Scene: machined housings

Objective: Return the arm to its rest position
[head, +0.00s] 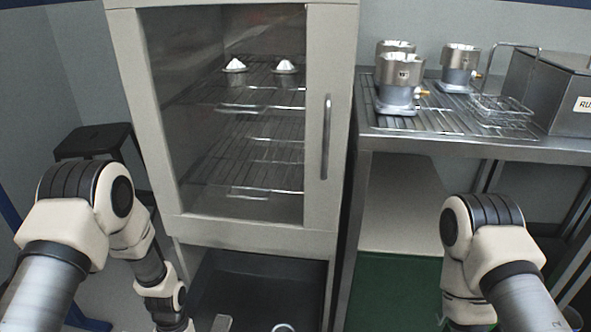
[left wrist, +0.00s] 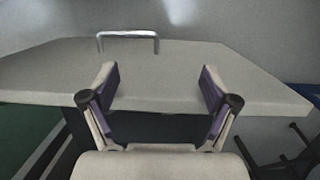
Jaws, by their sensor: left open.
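My left arm (head: 115,215) comes in from the left in the head view and bends down past the bottom edge, so its gripper does not show there. In the left wrist view my left gripper (left wrist: 160,84) is open, with nothing between its two fingers. A pale grey panel (left wrist: 235,75) with a metal bar handle (left wrist: 128,35) lies beyond the fingertips. I cannot tell whether they touch it. My right arm (head: 490,250) is bent at the right of the head view, and its gripper is out of the picture.
A glass-fronted cabinet (head: 325,215) stands shut ahead, with two white-topped parts (head: 235,65) on a rack. To its right a metal bench (head: 460,148) bears several machined housings (head: 397,88), a wire basket (head: 505,105) and a grey box (head: 560,90). A dark stool (head: 93,140) stands left.

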